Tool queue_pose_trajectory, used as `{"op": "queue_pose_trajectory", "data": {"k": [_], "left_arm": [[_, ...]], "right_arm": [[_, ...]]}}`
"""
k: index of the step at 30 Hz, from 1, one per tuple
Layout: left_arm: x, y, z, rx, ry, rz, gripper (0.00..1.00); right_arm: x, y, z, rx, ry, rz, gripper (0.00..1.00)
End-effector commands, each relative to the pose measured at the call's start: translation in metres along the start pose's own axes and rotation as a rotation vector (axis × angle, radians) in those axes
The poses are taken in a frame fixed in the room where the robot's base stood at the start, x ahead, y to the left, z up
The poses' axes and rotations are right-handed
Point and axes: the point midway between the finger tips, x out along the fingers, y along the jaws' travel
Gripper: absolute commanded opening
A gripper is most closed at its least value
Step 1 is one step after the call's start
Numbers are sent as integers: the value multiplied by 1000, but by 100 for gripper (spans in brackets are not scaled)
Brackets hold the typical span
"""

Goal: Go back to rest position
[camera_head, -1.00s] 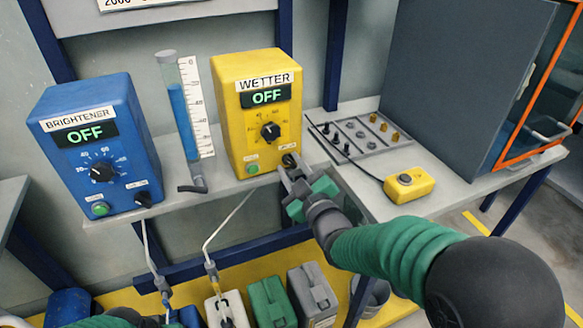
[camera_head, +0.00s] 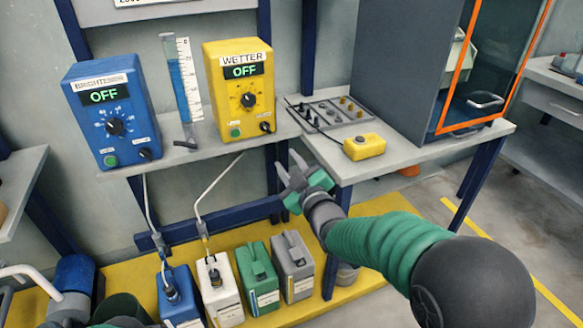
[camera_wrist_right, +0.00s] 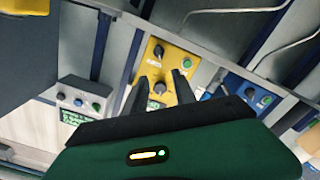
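My right gripper (camera_head: 290,172) is open and empty in front of the bench edge, below and to the right of the yellow WETTER box (camera_head: 216,75). It touches nothing that I can see. In the right wrist view its two dark fingers (camera_wrist_right: 159,85) are apart, with the yellow box (camera_wrist_right: 176,55) beyond them. The WETTER display reads OFF. The blue BRIGHTENER box (camera_head: 124,130) also reads OFF and shows in the right wrist view (camera_wrist_right: 232,90).
A switch panel (camera_head: 325,116) and a small yellow button box (camera_head: 364,146) sit on the bench (camera_head: 415,150), beside a grey cabinet (camera_head: 400,70). Blue, white, green and grey jugs (camera_head: 293,265) stand on the yellow platform below. Floor at the right is open.

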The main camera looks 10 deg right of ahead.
Motion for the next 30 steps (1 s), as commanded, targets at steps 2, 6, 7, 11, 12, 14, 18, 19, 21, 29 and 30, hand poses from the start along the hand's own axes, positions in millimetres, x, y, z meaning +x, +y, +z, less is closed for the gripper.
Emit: {"op": "queue_pose_trajectory", "data": {"k": [2, 6, 7, 11, 12, 14, 18, 19, 21, 29, 30], "left_arm": [[0, 0, 0, 0, 0, 0, 0], [0, 0, 0, 0, 0, 0, 0], [0, 0, 0, 0, 1, 0, 0], [0, 0, 0, 0, 1, 0, 0], [0, 0, 0, 0, 0, 0, 0], [0, 0, 0, 0, 0, 0, 0], [0, 0, 0, 0, 0, 0, 0], [0, 0, 0, 0, 0, 0, 0], [0, 0, 0, 0, 0, 0, 0], [0, 0, 0, 0, 0, 0, 0], [0, 0, 0, 0, 0, 0, 0]], "right_arm": [[1, 0, 1, 0, 0, -1, 33], [1, 0, 0, 0, 0, -1, 33], [1, 0, 0, 0, 0, -1, 33], [1, 0, 0, 0, 0, -1, 33], [1, 0, 0, 0, 0, 0, 33], [0, 0, 0, 1, -1, -1, 33], [-15, -8, 30, 64, -126, -42, 33], [-24, -13, 44, 96, -187, -61, 33], [-55, -28, 84, 191, -366, -111, 33], [-204, -88, 179, 504, -970, -219, 33], [-224, -95, 186, 537, -1040, -225, 33]]}}
